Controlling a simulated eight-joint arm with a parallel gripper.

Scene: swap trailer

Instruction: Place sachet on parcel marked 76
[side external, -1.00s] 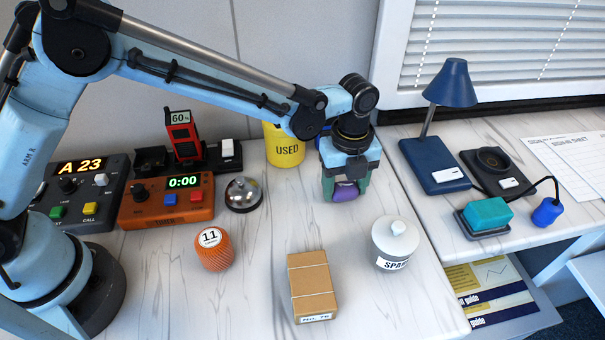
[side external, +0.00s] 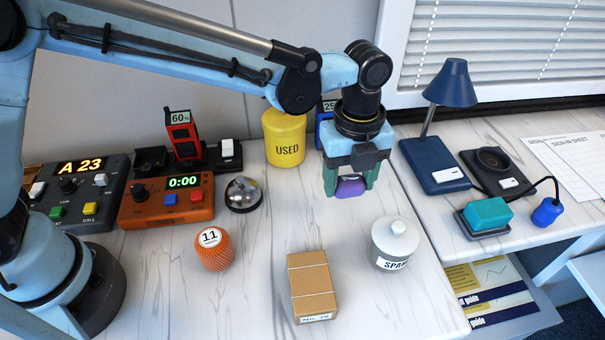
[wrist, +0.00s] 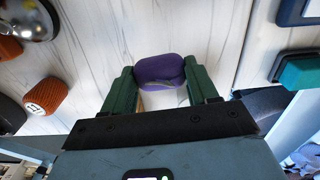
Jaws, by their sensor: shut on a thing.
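My gripper (side external: 350,184) is shut on a purple sachet (side external: 350,187), held above the table behind the parcel. The sachet also shows between the green fingers in the wrist view (wrist: 160,70). A brown cardboard parcel (side external: 312,285) lies on the table at the front, with a white label on its near end too small to read surely. The parcel's top is bare. My gripper is up and to the right of the parcel in the side view, apart from it.
A white lidded jar (side external: 394,245) stands right of the parcel. An orange object marked 11 (side external: 214,250) stands left. A bell (side external: 243,194), an orange timer (side external: 166,202) and a yellow USED bin (side external: 284,140) stand behind. The table between parcel and gripper is clear.

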